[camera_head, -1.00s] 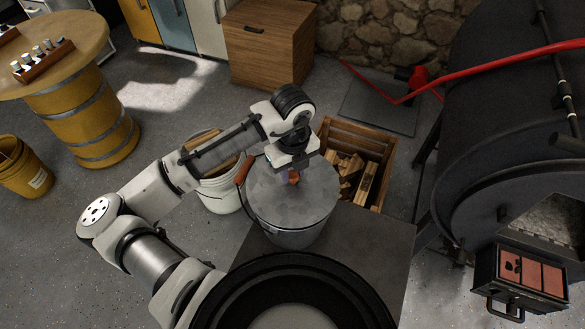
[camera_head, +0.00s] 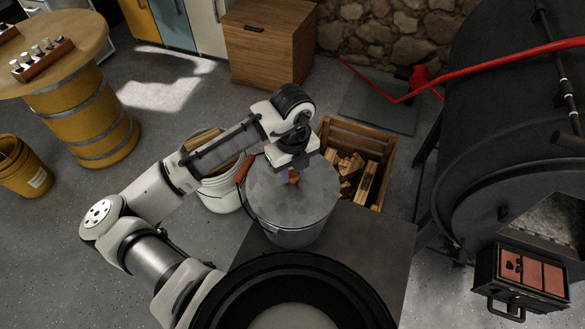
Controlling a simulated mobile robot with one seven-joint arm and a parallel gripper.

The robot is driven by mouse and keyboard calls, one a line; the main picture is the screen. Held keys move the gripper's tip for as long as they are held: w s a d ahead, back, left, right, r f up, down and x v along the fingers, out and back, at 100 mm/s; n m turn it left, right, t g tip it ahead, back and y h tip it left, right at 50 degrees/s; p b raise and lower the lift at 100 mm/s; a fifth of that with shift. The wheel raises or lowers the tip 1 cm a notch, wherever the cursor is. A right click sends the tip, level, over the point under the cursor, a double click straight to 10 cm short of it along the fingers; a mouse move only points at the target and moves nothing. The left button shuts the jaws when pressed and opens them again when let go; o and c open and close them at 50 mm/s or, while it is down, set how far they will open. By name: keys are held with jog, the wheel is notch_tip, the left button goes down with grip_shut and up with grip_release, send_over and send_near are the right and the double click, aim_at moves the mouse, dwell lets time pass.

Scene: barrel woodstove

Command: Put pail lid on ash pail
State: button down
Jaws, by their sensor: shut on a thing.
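The ash pail (camera_head: 292,236) is a grey metal bucket standing on a dark grey surface (camera_head: 380,245) at the centre. The pail lid (camera_head: 300,208), a round grey metal disc, lies over the pail's mouth and looks about level. Whether it is fully seated at the rim I cannot tell. My gripper (camera_head: 291,172) is over the lid, shut on the lid's small orange-brown knob (camera_head: 293,176); the fingers are partly hidden by my wrist. The pail's handle with a brown grip (camera_head: 245,167) stands up at its left rim.
A white bucket (camera_head: 220,192) stands behind left of the pail. A wooden crate of firewood (camera_head: 385,165) is behind right. The black barrel stove (camera_head: 500,120) with an open ash drawer (camera_head: 525,280) fills the right. A yellow barrel table (camera_head: 85,115) is at left.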

jog(key=shift+f+b, duration=0.65)
jog(key=shift+b, duration=0.05)
dwell(1.4)
jog(key=c, duration=0.7)
grip_release()
jog(key=shift+r+p, duration=2.7)
jog(key=shift+r, duration=0.9)
notch_tip(320, 180, up, 14)
jog(key=b, duration=0.1)
jog(key=shift+f, duration=0.15)
